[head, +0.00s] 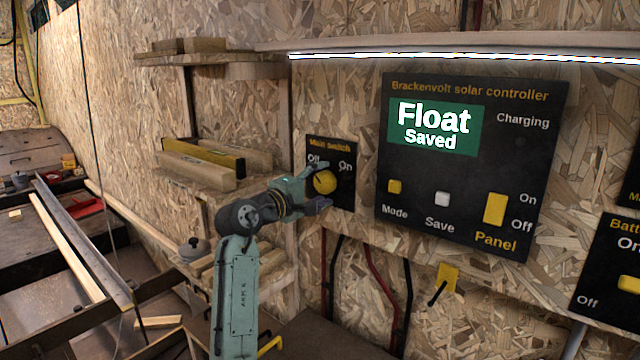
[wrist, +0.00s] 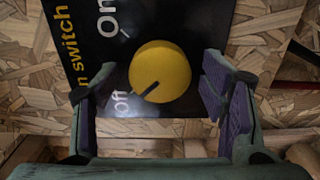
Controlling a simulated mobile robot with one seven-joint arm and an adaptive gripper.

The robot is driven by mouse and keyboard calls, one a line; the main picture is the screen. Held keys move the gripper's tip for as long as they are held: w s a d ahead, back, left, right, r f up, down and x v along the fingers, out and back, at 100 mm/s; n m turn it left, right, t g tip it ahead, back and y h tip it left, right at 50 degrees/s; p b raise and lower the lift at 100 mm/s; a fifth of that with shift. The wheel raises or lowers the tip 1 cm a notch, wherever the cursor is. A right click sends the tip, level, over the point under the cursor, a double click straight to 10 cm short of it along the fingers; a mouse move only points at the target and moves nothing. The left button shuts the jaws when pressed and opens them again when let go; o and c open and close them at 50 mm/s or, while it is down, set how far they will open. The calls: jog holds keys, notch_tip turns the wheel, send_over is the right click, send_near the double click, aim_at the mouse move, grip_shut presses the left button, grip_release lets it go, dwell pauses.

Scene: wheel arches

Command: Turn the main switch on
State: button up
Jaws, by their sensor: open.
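The main switch is a black panel (head: 345,200) marked "Off" and "On", with a round yellow knob (head: 325,182). In the wrist view the knob (wrist: 160,72) carries a dark pointer line that points toward "Off". My gripper (head: 314,189) is open in front of the panel and partly covers the knob in the head view. In the wrist view its two purple-padded fingers (wrist: 158,105) stand on either side of the knob. A gap shows on the left, and the right finger is close to the knob. I cannot tell whether it touches.
Right of the switch hangs the solar controller panel (head: 475,160), reading "Float, Saved". A battery panel (head: 612,270) is at the far right. Wooden shelves (head: 200,168) with a yellow-and-black level (head: 205,156) are left of the switch. Cables run below it.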

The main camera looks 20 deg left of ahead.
jog(key=shift+c, duration=0.3)
jog(key=c, duration=1.1)
jog(key=shift+m, duration=0.3)
jog(key=m+b, duration=0.2)
jog(key=m, duration=0.2)
jog(key=shift+f, duration=0.15)
jog(key=m+b, duration=0.2)
jog(key=m, duration=0.2)
jog(key=shift+m, duration=0.4)
jog(key=m+b, duration=0.2)
jog(key=m, duration=0.2)
jog(key=shift+m, duration=0.3)
jog(key=shift+m+b, duration=1)
jog(key=shift+m, duration=1)
